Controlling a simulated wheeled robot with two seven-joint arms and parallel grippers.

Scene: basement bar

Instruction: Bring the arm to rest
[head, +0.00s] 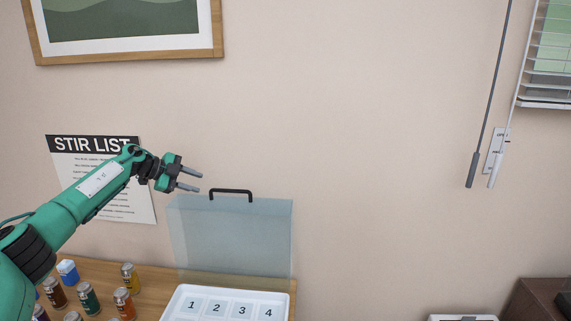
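My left arm reaches in from the left, green with black joints. My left gripper (195,181) is in front of the wall, with its two grey fingers apart and nothing between them. It is just left of the black handle (231,192) on a see-through bluish panel (235,240). I cannot tell from this view whether a finger touches the panel. My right gripper is not in view.
A white tray (281,314) with numbered spots lies before the panel. A poster (140,205) and two hanging wands (472,170) are on the wall.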

